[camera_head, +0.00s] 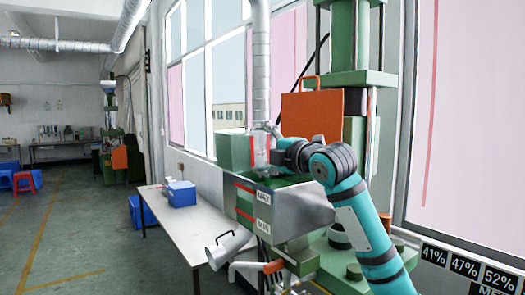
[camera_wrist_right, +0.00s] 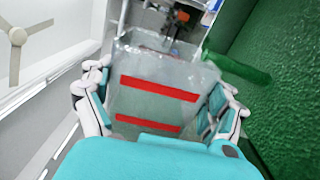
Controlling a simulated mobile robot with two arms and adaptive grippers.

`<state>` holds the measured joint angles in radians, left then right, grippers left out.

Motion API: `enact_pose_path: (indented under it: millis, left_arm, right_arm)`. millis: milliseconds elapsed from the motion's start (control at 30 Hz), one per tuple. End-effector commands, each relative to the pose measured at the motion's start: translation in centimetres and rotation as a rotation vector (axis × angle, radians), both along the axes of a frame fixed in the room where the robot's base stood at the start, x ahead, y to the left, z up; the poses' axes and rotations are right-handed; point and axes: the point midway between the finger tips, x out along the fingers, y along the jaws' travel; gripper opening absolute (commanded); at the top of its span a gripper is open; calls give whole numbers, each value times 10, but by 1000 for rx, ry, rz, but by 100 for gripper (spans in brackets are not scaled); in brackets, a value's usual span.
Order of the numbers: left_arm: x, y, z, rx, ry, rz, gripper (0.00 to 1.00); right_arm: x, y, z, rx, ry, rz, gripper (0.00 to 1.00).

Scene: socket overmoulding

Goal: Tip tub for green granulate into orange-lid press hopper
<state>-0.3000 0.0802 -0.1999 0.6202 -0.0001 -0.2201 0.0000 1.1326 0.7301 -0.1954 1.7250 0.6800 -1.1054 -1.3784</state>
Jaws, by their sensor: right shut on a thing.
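The tub (camera_head: 234,152) is clear with red bands and looks green at its left part in the head view. It is tipped on its side above the hopper. My right gripper (camera_head: 277,150) is shut on the tub, which also shows between the fingers in the right wrist view (camera_wrist_right: 150,107). The tub's inside looks mostly clear there. Green, rough material (camera_wrist_right: 287,75) fills the right of the wrist view. My left gripper is out of view.
A long table (camera_head: 193,218) with a blue box (camera_head: 181,193) stands left of the press, under the windows. A silver duct (camera_head: 261,60) runs down behind the hopper. The floor at the left is largely clear, with stools farther back.

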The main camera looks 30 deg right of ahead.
Motion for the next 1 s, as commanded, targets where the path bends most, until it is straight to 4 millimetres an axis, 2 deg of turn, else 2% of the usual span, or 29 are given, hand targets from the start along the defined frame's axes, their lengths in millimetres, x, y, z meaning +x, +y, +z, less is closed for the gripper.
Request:
enact_pose_path:
  millis: [533, 1000]
  left_arm:
    - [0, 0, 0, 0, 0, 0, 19]
    - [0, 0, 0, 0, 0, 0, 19]
  right_arm:
    - [0, -1, 2, 24, -1, -1, 32]
    - [0, -6, 5, 124, 8, 0, 32]
